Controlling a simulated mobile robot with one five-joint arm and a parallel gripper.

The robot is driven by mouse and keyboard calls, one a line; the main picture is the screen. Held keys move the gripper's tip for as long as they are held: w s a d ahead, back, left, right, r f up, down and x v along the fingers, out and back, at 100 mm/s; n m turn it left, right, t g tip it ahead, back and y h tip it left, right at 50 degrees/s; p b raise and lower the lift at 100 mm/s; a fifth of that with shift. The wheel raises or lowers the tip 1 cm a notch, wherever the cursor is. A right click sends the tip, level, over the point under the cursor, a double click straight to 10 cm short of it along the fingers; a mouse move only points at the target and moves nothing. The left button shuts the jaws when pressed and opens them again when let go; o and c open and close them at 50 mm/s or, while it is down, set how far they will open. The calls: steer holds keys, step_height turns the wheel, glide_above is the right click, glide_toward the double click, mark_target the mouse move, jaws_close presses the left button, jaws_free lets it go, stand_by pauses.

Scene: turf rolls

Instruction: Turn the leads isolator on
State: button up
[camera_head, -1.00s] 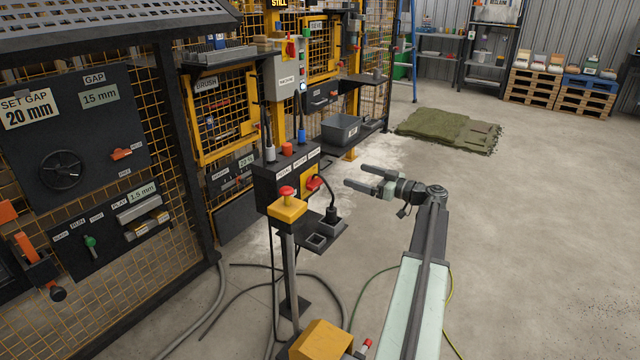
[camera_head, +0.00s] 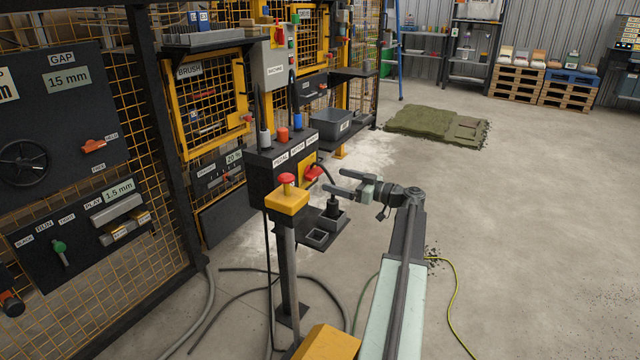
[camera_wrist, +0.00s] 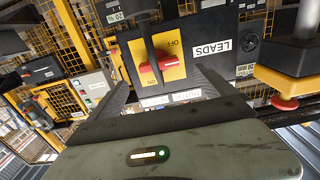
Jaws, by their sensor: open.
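The leads isolator (camera_head: 313,172) is a red handle on a yellow plate, on the side of a dark control box (camera_head: 268,185). In the wrist view the red handle (camera_wrist: 160,64) lies across the yellow plate (camera_wrist: 176,70), with OFF and ON lettering and a LEADS label (camera_wrist: 224,45) beside it. A dark cable crosses in front of the plate. I cannot tell which mark the handle points to. My gripper (camera_head: 333,182) is open and empty, just right of the isolator in the head view. In the wrist view its fingers lie either side of the handle, apparently short of it.
A red emergency button (camera_head: 287,180) on a yellow box stands on a post beside the control box. A black plug (camera_head: 333,206) and square sockets sit on a small shelf below my gripper. Hoses lie on the floor. Open floor is to the right.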

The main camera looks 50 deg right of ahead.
mark_target(318, 174)
steer(key=shift+w+r, duration=0.1)
steer(key=shift+w, duration=0.15)
steer(key=x, duration=0.7)
steer(key=shift+c, duration=0.3)
steer(key=c, duration=1.3)
